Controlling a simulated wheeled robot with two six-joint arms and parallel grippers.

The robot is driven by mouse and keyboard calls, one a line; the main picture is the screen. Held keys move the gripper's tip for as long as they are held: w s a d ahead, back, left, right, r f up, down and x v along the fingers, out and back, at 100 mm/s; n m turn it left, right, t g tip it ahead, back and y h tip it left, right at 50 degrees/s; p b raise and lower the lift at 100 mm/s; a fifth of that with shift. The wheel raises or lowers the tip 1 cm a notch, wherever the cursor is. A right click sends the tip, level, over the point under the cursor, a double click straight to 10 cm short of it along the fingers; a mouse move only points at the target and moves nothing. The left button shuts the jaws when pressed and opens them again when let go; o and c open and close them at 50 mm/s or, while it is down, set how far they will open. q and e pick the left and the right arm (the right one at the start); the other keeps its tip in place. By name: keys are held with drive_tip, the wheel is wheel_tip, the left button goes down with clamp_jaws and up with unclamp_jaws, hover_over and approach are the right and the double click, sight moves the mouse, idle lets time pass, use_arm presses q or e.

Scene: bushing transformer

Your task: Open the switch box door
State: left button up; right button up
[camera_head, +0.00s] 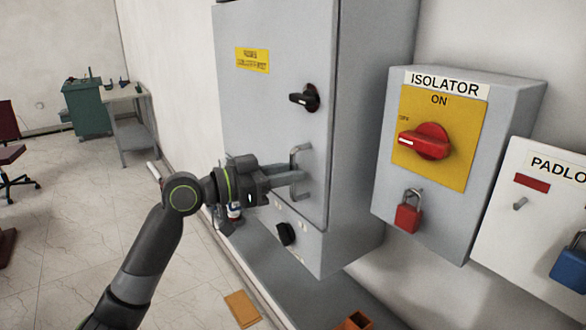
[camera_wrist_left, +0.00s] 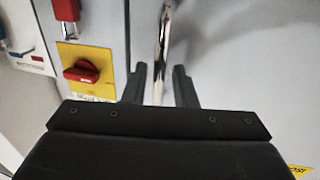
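The grey switch box (camera_head: 270,120) stands against the wall in the middle of the head view, and its door looks closed. A metal bar handle (camera_head: 296,155) sits upright on the door near its right edge; it also shows in the left wrist view (camera_wrist_left: 163,38). My left gripper (camera_head: 296,182) is at the lower part of this handle. In the left wrist view its two fingers (camera_wrist_left: 160,86) are apart, one on each side of the handle, with gaps visible. A black rotary switch (camera_head: 305,98) is on the door above the handle. My right gripper is not in view.
A grey isolator box (camera_head: 450,200) with a red knob (camera_head: 425,141) and a red padlock (camera_head: 408,212) hangs to the right. A white padlock box (camera_head: 510,245) is farther right. A second black knob (camera_head: 285,234) sits below the handle.

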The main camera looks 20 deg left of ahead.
use_arm(q)
drive_tip(key=shift+w+d, duration=0.35)
drive_tip(key=shift+d, duration=0.1)
drive_tip(key=shift+c, duration=0.2)
clamp_jaws()
